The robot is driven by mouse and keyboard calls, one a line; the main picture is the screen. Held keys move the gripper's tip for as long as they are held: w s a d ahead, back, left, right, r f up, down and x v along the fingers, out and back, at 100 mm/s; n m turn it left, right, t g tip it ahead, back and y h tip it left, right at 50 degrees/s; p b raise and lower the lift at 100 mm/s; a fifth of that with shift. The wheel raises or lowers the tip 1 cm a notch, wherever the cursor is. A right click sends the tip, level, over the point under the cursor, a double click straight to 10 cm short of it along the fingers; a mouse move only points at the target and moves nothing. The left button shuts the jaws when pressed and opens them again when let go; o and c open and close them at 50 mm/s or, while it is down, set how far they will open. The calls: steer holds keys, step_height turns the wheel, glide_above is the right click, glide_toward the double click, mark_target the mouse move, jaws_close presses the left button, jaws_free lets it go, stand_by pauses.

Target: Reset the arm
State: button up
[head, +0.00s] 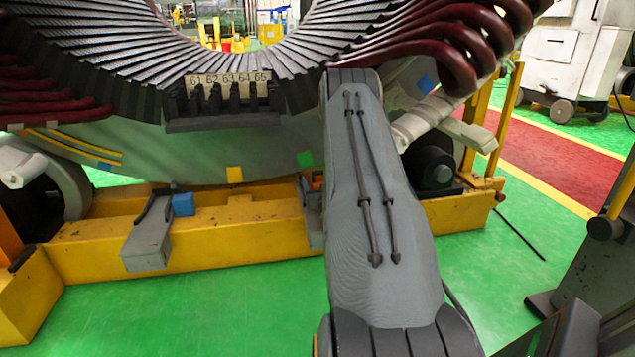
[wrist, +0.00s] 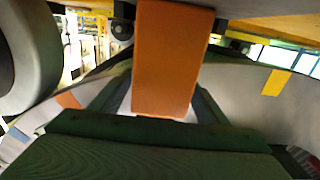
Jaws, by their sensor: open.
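My gripper shows in the wrist view (wrist: 155,95), with a dark green body and two dark fingers spread apart, so it is open. An orange block (wrist: 168,60) shows large between and beyond the fingers; I cannot tell whether they touch it. In the head view my grey arm reaches up to the stator's lower rim and hides the gripper. A small orange piece (head: 317,180) shows just left of the arm, partly hidden. The large stator (head: 120,65) has a ring of dark slots, dark red coils and a label strip reading 61 to 65 (head: 228,79).
The stator rests on a yellow base (head: 230,215) with rollers (head: 432,165). A grey holder (head: 148,240) with a blue block (head: 183,204) sits on the base at left. A white cabinet (head: 570,45) stands at the back right.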

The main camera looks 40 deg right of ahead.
steer(key=p+v, duration=0.3)
steer(key=v, duration=0.4)
steer(key=shift+s+a+r+p, duration=0.1)
steer(key=shift+s+a+p, duration=0.05)
steer(key=shift+p, duration=0.2)
